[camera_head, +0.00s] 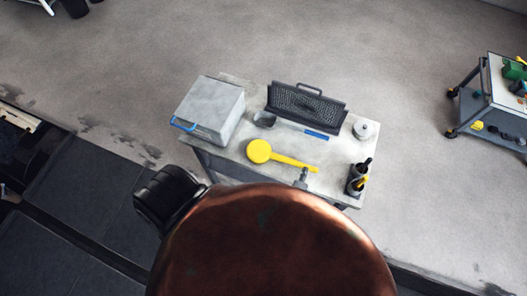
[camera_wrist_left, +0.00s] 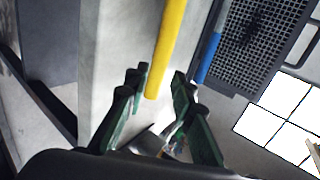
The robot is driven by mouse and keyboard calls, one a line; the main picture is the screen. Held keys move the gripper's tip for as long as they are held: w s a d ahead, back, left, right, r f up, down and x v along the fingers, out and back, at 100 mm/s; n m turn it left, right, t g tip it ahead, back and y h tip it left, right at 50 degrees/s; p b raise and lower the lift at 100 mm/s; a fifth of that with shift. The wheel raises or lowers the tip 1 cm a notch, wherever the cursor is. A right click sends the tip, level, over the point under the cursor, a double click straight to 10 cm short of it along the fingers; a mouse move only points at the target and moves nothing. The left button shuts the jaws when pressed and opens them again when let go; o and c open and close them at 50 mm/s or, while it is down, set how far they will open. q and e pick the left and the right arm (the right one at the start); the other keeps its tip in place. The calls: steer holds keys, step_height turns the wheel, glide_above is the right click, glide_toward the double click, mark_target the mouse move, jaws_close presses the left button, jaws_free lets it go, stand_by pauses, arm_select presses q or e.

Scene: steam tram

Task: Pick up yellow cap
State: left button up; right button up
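The yellow cap (camera_head: 259,151), a round disc with a long straight handle, lies on the grey worktable (camera_head: 232,165) in the head view. Its handle (camera_wrist_left: 169,40) runs down from the top in the left wrist view. My left gripper (camera_wrist_left: 157,86) is open, with dark fingers and green pads. The handle's end appears between the fingertips; I cannot tell how far below them it is, and no grip shows. In the head view a copper dome hides much of the near side, and I cannot make out the left fingers clearly. My right gripper is not in view.
A grey box (camera_head: 210,108) with a blue handle stands at the table's left. A mesh tray (camera_head: 305,104), a blue-handled tool (camera_head: 316,134), a round lidded pot (camera_head: 366,129) and a tool holder (camera_head: 354,184) surround the cap. The copper dome (camera_head: 275,245) fills the near side. A cart (camera_head: 505,85) stands right.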

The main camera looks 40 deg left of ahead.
arm_select(q)
steer(key=shift+p+x, duration=0.45)
steer(key=shift+x, duration=2.3)
steer(key=shift+s+a, duration=0.1)
steer(key=shift+c, duration=0.6)
jaws_close()
steer(key=shift+r, duration=0.1)
